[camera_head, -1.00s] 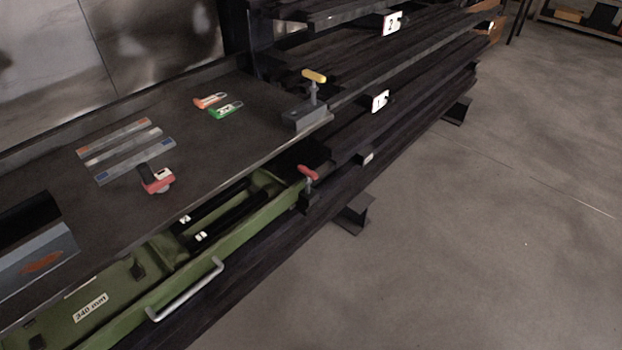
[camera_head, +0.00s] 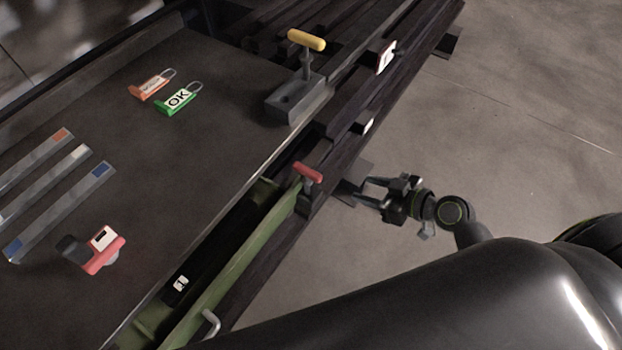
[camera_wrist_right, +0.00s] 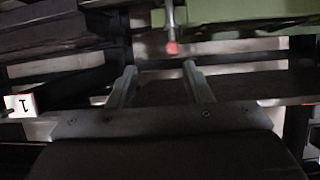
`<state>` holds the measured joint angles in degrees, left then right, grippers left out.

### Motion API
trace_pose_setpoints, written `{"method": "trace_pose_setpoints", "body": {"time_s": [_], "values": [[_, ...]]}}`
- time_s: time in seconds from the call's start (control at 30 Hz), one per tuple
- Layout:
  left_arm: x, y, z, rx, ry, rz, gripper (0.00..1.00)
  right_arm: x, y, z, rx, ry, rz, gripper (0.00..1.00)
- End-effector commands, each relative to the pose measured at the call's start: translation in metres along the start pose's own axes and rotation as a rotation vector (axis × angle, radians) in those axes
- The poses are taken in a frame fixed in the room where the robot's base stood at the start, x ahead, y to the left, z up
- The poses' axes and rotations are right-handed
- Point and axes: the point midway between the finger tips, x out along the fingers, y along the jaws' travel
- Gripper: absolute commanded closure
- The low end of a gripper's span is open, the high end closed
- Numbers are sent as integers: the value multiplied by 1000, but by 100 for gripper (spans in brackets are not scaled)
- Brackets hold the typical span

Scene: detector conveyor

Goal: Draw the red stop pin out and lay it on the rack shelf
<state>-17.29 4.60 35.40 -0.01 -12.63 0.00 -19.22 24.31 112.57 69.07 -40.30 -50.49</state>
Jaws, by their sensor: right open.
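The red stop pin (camera_head: 308,174) has a red T-handle and stands upright at the end of the green drawer, at the rack's front edge. My right gripper (camera_head: 368,190) is open and empty, a short way to the right of the pin and apart from it. In the right wrist view, a grey rod with a red end (camera_wrist_right: 172,47), seemingly the pin, shows beyond and between the open fingers (camera_wrist_right: 160,72). The dark rack shelf (camera_head: 150,150) lies left of the pin. My left gripper is out of view.
A yellow-handled pin (camera_head: 306,40) stands in a grey block (camera_head: 295,98) at the shelf corner. Dark rack beams run behind; open floor lies right.

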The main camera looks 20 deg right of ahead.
Motion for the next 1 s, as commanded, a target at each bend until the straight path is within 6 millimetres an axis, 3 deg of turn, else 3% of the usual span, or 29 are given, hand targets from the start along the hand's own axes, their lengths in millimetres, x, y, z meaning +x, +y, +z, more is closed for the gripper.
{"method": "trace_pose_setpoints", "body": {"time_s": [0.1,0.23,0.7,1.0], "values": [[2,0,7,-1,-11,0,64,-3,-10,-19,-37,41,-39,55],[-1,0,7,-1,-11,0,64,6,-14,-26,-44,54,-49,55],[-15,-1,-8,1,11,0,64,94,-18,-29,-41,51,-49,55],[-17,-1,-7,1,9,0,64,118,-19,-28,-44,49,-48,55]]}}
